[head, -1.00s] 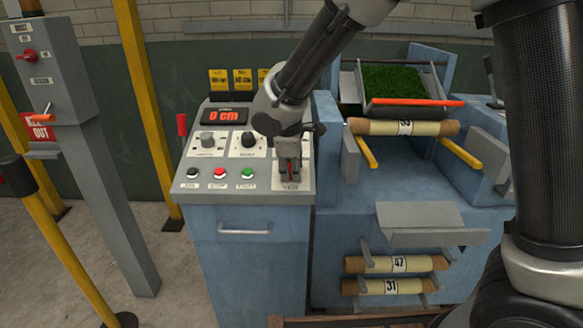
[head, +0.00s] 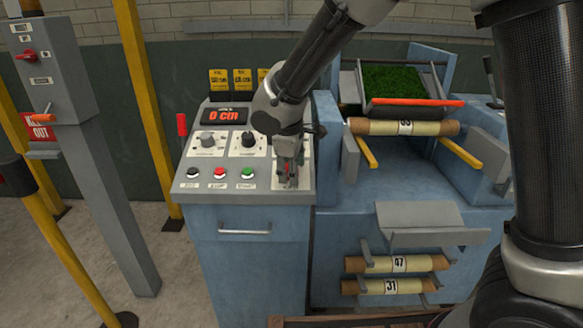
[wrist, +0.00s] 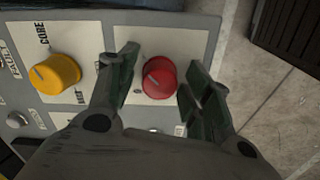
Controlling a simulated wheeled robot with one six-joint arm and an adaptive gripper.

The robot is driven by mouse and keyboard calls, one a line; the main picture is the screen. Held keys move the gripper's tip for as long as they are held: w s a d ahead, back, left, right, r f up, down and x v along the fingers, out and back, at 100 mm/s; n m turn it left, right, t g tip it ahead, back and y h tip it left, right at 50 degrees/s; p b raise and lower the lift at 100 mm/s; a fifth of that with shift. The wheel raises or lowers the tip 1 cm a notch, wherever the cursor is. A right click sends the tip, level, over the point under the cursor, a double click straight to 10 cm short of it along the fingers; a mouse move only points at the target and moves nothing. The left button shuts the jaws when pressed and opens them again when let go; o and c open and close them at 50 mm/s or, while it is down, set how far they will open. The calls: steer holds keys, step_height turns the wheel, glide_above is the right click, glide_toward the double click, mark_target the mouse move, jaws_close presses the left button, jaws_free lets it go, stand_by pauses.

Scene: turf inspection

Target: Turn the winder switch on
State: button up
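My gripper (head: 288,172) points down over the right end of the sloping grey control panel (head: 202,184). In the wrist view my gripper (wrist: 158,68) is open. Its two dark green fingers stand on either side of a red rotary knob (wrist: 158,78), with a gap to the right finger. Contact on the left is unclear. The knob has a pale pointer line and sits on a white plate. I cannot read a label that names it as the winder switch. A yellow knob (wrist: 55,74) is to the left, by the lettering "CORE".
A display (head: 224,116) reads "0 cm". Below it are a grey knob (head: 208,140), a black knob (head: 248,140), and black, red and green buttons (head: 247,173). The blue machine (head: 340,220) with numbered rolls stands right. A grey post cabinet (head: 55,80) stands left.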

steer(key=v, duration=1.2)
steer(key=s+d+m, duration=0.5)
steer(key=s+d, duration=0.1)
steer(key=d, duration=0.5)
steer(key=s+d+r+m, duration=0.1)
steer(key=s+d+m, duration=0.4)
steer(key=d, duration=0.7)
steer(key=s+d+r+m, duration=0.1)
steer(key=s+d+m, duration=0.3)
steer(key=s+d, duration=0.4)
steer(key=d, duration=0.4)
steer(key=shift+s+d+r+m+y, duration=0.15)
steer(key=shift+s+r+m+y, duration=0.15)
steer(key=shift+s+m, duration=0.1)
